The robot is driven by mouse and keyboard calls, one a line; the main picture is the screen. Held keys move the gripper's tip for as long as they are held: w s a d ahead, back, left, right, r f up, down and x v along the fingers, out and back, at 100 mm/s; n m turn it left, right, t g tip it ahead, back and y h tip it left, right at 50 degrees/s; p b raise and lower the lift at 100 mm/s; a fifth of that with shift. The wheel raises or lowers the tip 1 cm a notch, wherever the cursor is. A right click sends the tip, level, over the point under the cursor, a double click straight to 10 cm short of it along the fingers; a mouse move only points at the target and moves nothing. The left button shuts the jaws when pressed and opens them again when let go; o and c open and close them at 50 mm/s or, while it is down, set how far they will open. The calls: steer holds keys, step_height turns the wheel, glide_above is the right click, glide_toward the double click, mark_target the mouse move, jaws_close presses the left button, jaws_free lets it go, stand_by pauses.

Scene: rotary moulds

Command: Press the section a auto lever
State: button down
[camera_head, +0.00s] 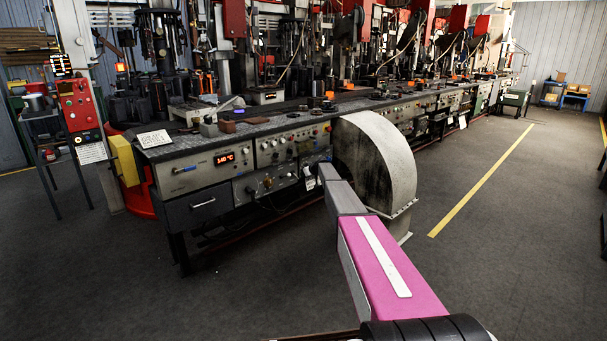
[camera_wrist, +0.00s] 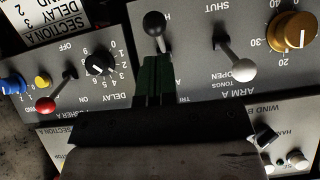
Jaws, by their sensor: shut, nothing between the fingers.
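In the wrist view the control panel (camera_wrist: 195,75) appears upside down. A lever with a black ball knob (camera_wrist: 154,23) stands just beyond my gripper's tips; its lettering is mostly covered, so I cannot read whether it says auto. My gripper (camera_wrist: 155,62) has its dark green fingers shut together, empty, and overlapping the foot of this lever; I cannot tell if they touch it. A label reading "SECTION A" (camera_wrist: 45,22) is at the upper left. In the head view my arm reaches the front of the console (camera_head: 265,150), and the fingers are too small to make out.
A white-knobbed lever (camera_wrist: 243,70) marked tongs arm A is to the right, near a gold dial (camera_wrist: 291,32). A red-knobbed lever (camera_wrist: 46,105) and a black delay dial (camera_wrist: 99,64) are to the left. A large curved metal housing (camera_head: 385,160) stands beside my arm.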

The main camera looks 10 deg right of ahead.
steer(key=shift+f, duration=1.8)
steer(key=shift+s+d, duration=0.1)
